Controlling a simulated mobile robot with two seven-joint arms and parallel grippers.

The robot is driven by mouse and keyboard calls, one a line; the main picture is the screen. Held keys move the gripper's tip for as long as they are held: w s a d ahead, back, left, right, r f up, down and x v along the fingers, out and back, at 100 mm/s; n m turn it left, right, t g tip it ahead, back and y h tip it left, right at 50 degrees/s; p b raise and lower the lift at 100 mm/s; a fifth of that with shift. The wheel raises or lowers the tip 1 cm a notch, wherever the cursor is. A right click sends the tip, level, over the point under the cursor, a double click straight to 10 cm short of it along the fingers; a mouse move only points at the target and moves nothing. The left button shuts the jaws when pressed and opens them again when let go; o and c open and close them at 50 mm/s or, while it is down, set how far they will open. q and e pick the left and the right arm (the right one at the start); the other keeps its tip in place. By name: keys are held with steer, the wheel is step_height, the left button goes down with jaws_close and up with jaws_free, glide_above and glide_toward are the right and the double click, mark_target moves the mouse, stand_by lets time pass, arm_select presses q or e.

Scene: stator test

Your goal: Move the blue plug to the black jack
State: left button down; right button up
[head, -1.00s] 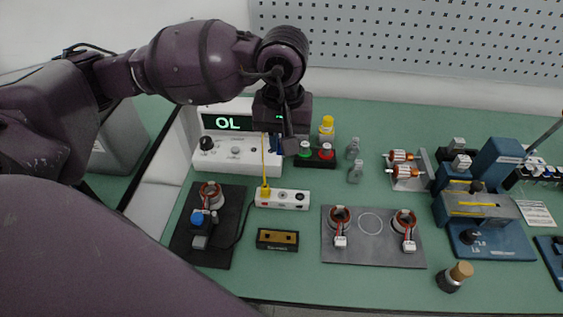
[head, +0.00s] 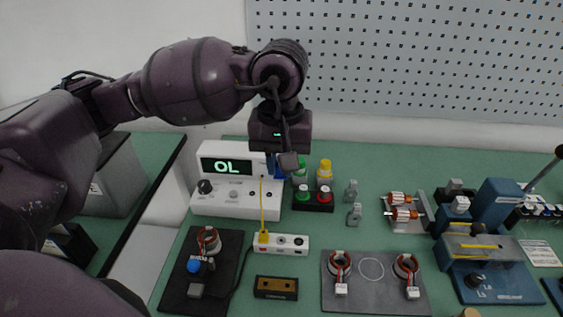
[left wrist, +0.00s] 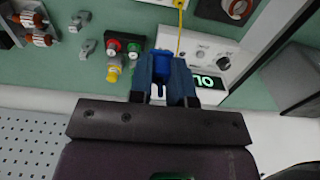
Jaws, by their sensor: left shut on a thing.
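My left gripper (head: 277,168) is over the right end of the white meter (head: 236,205), whose display reads OL. It is shut on the blue plug (left wrist: 162,66), which shows between the fingers in the left wrist view. In the head view only a bit of blue shows behind the fingers. A white jack strip (head: 283,250) lies in front of the meter, with a yellow plug (head: 262,237) at its left end and a yellow cable rising from it. Dark round sockets show on the strip; I cannot tell surely which is the black jack. My right gripper is out of view.
Right of the meter stand a block with green and red buttons (head: 313,198), a yellow-capped bottle (head: 324,173) and a green-capped one. A black plate (head: 220,292) with a coil is at left, a grey plate (head: 375,290) with two coils at right. A brass-topped box (head: 276,287) lies in front.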

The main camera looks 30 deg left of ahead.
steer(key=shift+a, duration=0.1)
arm_select(q)
steer(key=shift+w+d, duration=0.1)
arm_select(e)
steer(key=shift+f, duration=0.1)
arm_select(q)
steer(key=d, duration=0.1)
steer(key=w+d, duration=0.1)
steer(key=d+b, duration=0.1)
steer(key=shift+w+d, duration=0.2)
steer(key=shift+w, duration=0.05)
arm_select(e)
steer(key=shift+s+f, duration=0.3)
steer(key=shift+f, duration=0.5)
